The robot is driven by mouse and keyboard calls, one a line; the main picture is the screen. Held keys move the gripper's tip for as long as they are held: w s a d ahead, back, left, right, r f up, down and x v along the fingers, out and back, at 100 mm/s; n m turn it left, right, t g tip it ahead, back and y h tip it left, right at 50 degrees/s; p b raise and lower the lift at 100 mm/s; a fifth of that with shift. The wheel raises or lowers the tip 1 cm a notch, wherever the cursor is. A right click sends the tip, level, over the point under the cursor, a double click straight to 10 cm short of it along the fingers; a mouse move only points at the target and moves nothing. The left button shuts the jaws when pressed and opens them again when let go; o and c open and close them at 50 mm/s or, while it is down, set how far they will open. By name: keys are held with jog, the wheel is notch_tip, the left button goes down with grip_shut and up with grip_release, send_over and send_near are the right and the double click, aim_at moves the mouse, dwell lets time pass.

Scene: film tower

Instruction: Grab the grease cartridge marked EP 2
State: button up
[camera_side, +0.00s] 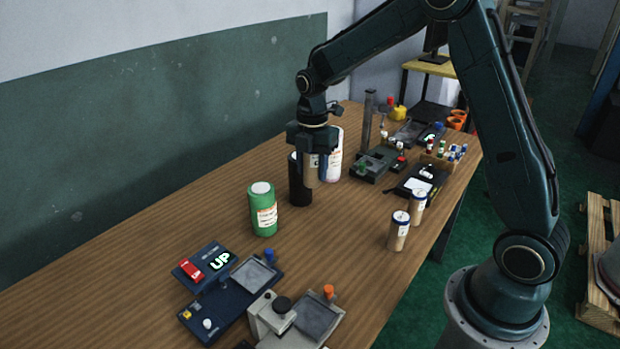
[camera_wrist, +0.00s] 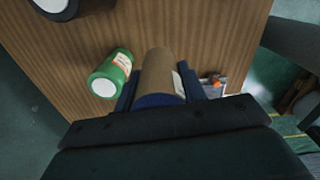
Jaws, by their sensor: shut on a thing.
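My gripper (camera_side: 316,178) points down over the middle of the table and is shut on a tan cylindrical cartridge (camera_side: 311,168). In the wrist view the same tan cartridge (camera_wrist: 158,70) sits between the two fingers, its dark blue end nearest the camera. A strip of white label shows on its side, but I cannot read its marking. Its lower end appears to be above the table. Two similar tan cartridges with pale tops and blue bands, one nearer (camera_side: 398,231) and one farther (camera_side: 417,208), stand upright near the right table edge. Their markings are too small to read.
A black canister (camera_side: 297,188) and a white one (camera_side: 332,160) stand close to my gripper. A green canister (camera_side: 263,210) stands left of them. A device with a lit "UP" display (camera_side: 219,260) lies at the front. Bare wood (camera_side: 335,225) lies between.

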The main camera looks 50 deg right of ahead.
jog(key=shift+r, duration=1.3)
